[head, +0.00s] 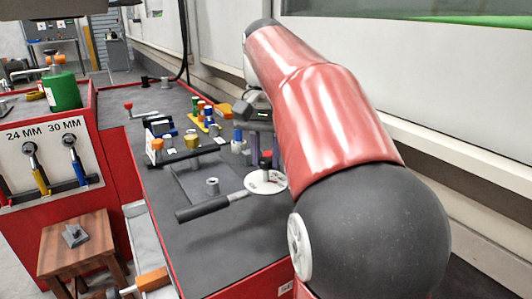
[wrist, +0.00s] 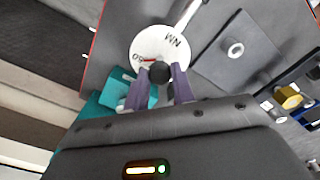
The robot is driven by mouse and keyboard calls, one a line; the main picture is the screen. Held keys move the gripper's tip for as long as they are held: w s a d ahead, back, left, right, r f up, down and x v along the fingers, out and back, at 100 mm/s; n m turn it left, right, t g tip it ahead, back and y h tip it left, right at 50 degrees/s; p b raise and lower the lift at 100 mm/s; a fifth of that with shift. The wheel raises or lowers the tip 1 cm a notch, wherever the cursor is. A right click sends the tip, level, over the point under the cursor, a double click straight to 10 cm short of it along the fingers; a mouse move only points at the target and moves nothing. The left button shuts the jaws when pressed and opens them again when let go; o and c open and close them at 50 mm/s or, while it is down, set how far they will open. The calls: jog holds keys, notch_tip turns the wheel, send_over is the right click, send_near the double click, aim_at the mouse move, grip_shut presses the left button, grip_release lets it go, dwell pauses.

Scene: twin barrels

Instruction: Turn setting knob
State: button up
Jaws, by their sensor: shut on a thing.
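The setting knob (wrist: 160,72) is a small round black knob over a white dial (wrist: 146,44) in the wrist view. The dial carries black letters and a short red mark. My gripper (wrist: 159,82) has its two purple fingers on either side of the knob and is shut on it. In the head view the white dial (head: 266,187) lies on the dark bench top, with a long bar and black handle (head: 203,208) reaching left. My gripper (head: 265,160) comes down over the dial, partly hidden by my red arm.
A flat dark plate with a grey ring (head: 212,186) lies left of the dial. Behind it stand a gold nut (head: 192,141) and several coloured pegs (head: 206,112). A teal piece (wrist: 105,105) lies beside the fingers. A wall ledge runs along the right.

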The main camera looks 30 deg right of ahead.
aim_at(266, 159)
jog(key=shift+m, duration=0.7)
jog(key=o, duration=1)
jog(key=shift+r, duration=3.9)
